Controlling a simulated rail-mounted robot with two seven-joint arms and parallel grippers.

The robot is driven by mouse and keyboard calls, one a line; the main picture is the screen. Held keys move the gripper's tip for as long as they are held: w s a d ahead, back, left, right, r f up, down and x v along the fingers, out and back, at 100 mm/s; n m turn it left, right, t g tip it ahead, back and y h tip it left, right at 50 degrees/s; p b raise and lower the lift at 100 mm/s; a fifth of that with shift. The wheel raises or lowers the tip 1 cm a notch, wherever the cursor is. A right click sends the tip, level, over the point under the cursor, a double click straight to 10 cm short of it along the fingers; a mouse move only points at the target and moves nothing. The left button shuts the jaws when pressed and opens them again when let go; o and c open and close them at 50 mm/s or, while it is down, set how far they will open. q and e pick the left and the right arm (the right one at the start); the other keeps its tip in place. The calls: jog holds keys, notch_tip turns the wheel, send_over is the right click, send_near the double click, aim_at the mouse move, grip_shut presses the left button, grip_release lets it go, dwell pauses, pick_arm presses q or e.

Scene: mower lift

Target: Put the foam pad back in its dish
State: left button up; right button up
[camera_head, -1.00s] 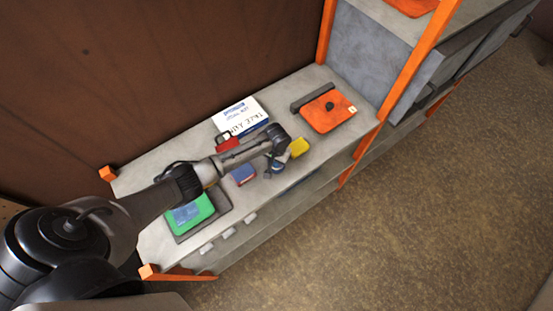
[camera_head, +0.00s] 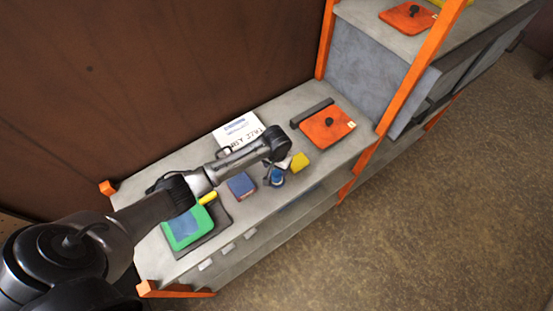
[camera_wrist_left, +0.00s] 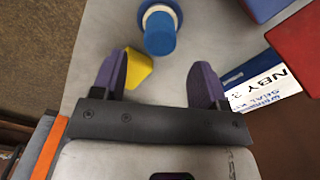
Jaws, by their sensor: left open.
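A yellow block (camera_head: 299,163), which may be the foam pad, lies on the grey bench just right of my left gripper (camera_head: 272,171). In the left wrist view the yellow block (camera_wrist_left: 138,68) is partly hidden behind one finger. My left gripper (camera_wrist_left: 161,72) is open and nothing shows clamped between its fingers. A blue cylinder with a white ring (camera_wrist_left: 160,32) stands just ahead of the gap; it also shows in the head view (camera_head: 277,179). I cannot tell for sure which thing is the dish. My right gripper is not in view.
A blue-topped red box (camera_head: 241,186) and a green tray (camera_head: 184,240) lie left along the bench. A white sign (camera_head: 236,129) stands behind my arm. An orange plate with a black knob (camera_head: 322,133) lies right. Orange posts (camera_head: 408,88) flank the shelf.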

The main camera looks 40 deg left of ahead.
aim_at(276, 174)
pick_arm(q)
jog(key=shift+r, duration=2.7)
jog(key=s+d+f+m+t+h, duration=0.1)
jog(key=s+d+f+m, duration=0.1)
jog(key=s+d, duration=0.45)
jog(key=s+d+f+m+t, duration=0.1)
jog(key=s+d+f+m, duration=0.15)
jog(key=s, duration=0.65)
jog(key=s+r, duration=0.3)
jog(key=s, duration=0.3)
jog(key=s+r+t, duration=0.1)
jog(key=s+r, duration=0.2)
jog(key=s, duration=0.4)
jog(key=shift+d+r+t+y, duration=0.3)
jog(key=shift+d+r+y, duration=0.05)
jog(key=shift+r+y, duration=0.05)
jog(key=shift+c, duration=0.3)
